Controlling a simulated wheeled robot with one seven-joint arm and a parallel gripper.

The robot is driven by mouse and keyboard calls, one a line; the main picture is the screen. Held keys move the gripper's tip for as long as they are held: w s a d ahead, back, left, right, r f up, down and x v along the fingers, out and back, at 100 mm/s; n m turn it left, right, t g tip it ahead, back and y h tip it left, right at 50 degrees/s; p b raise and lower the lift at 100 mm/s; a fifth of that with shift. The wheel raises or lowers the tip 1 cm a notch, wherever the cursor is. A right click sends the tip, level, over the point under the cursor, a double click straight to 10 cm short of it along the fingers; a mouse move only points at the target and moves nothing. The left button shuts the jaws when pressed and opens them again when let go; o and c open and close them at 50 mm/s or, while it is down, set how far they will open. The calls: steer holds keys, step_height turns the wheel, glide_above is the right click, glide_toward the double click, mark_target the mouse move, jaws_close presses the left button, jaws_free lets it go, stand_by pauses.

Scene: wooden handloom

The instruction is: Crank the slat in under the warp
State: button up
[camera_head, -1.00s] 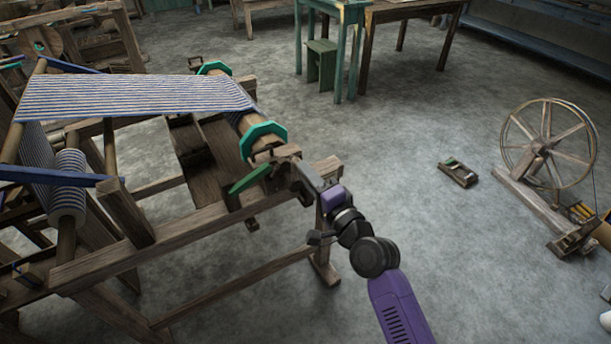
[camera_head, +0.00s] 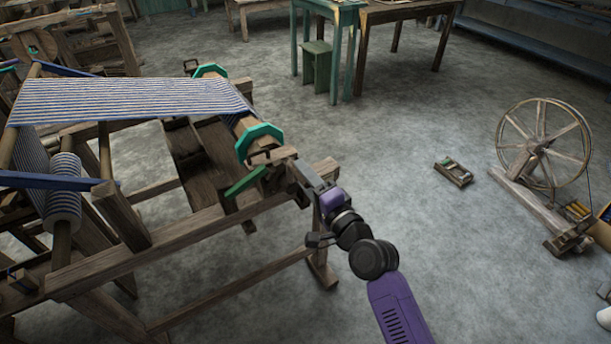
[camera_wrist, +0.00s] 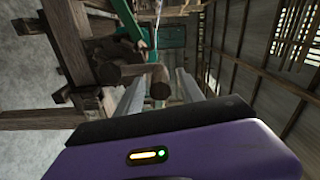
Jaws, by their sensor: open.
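The striped blue-and-white warp (camera_head: 130,98) stretches across the loom to a wooden beam with green octagonal end flanges (camera_head: 259,140). A green lever (camera_head: 246,182) slants down from the near end of the beam. My gripper (camera_head: 298,178) is at this near end, beside the lever. In the wrist view, my gripper (camera_wrist: 158,98) has its two grey fingers apart, with a round wooden handle end (camera_wrist: 147,72) in front of and partly between them. I cannot tell whether the fingers touch it. I cannot make out a separate slat; the beam's underside is hidden.
The loom's wooden frame (camera_head: 190,228) runs below and left of my gripper. A green stool (camera_head: 316,68) and tables stand at the back. A spinning wheel (camera_head: 543,145) and a small wooden box (camera_head: 453,172) are on the right. The floor between is clear.

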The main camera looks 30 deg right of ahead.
steer(key=s, duration=0.7)
steer(key=shift+s+b, duration=0.25)
steer(key=shift+b, duration=0.15)
steer(key=shift+d, duration=0.1)
steer(key=s+a+n+g, duration=0.1)
steer(key=s+n, duration=0.4)
steer(key=s, duration=0.6)
steer(key=s+a+n+g+p, duration=0.1)
steer(key=s+a+n, duration=0.3)
steer(key=s, duration=0.8)
steer(key=s+a+r+n+g+p, duration=0.1)
steer(key=s+a+n, duration=0.2)
steer(key=s+n, duration=0.4)
steer(key=s, duration=0.4)
steer(key=shift+s, duration=0.35)
steer(key=shift+a, duration=0.1)
